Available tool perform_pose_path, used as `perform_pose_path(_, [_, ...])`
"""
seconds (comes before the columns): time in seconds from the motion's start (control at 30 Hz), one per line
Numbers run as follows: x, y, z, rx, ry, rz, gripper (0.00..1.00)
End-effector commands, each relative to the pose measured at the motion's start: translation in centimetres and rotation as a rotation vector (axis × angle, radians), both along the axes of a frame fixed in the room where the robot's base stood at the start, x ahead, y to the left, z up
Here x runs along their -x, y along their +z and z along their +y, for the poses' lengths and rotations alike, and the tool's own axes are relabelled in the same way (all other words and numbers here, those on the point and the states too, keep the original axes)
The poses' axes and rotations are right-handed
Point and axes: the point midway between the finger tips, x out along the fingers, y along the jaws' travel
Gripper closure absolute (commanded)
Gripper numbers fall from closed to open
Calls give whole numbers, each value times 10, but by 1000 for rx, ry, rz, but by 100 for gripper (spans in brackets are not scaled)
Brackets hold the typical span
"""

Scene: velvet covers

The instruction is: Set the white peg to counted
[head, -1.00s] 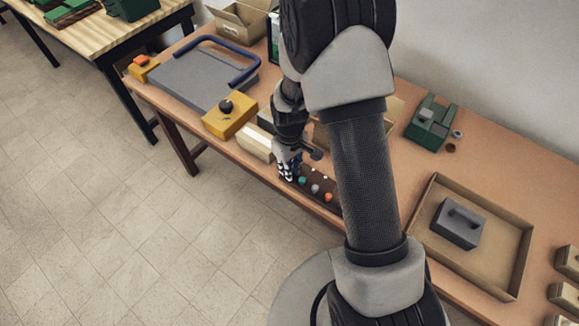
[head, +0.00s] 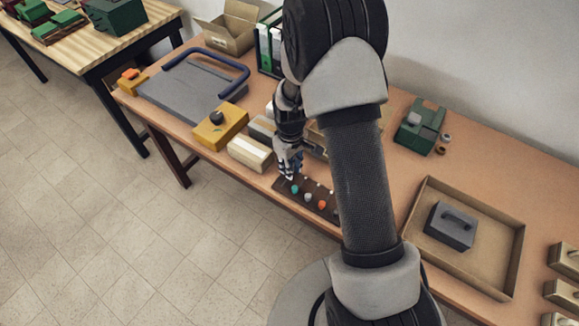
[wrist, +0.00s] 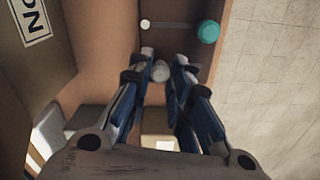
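The dark peg board (head: 329,211) lies at the table's front edge, partly behind my arm. It carries a teal peg (head: 294,188), a grey peg (head: 308,197) and an orange peg (head: 322,204) along its front, with small white dots behind them. My gripper (head: 289,174) points down at the board's left end. In the wrist view, the round white peg (wrist: 160,71) sits between my fingertips (wrist: 163,58), which look closed in on it. The teal peg (wrist: 208,31) stands ahead to the right, and a white dot (wrist: 145,24) lies ahead. The white peg's lower part is hidden.
Left of the board are a cream block (head: 250,152) and a yellow box with a black knob (head: 220,126). Behind is a cardboard box, seen in the wrist view (wrist: 30,60). A tray (head: 490,281) with a grey handled block (head: 450,227) stands right.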

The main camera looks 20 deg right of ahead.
Motion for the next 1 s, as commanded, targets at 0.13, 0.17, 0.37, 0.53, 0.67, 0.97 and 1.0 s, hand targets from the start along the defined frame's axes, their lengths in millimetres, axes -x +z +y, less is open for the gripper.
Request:
perform_pose_path(0.13, [0, 0, 0, 0, 0, 0, 69])
perform_pose_path(0.17, [0, 0, 0, 0, 0, 0, 67])
perform_pose_path(0.37, [0, 0, 0, 0, 0, 1, 63])
perform_pose_path(0.53, [0, 1, 0, 0, 0, 0, 63])
perform_pose_path(0.67, [0, 11, 0, 0, 0, -1, 63])
perform_pose_path(0.97, [-1, 72, 0, 1, 0, -4, 63])
perform_pose_path(1.0, [-1, 80, 0, 1, 0, -5, 63])
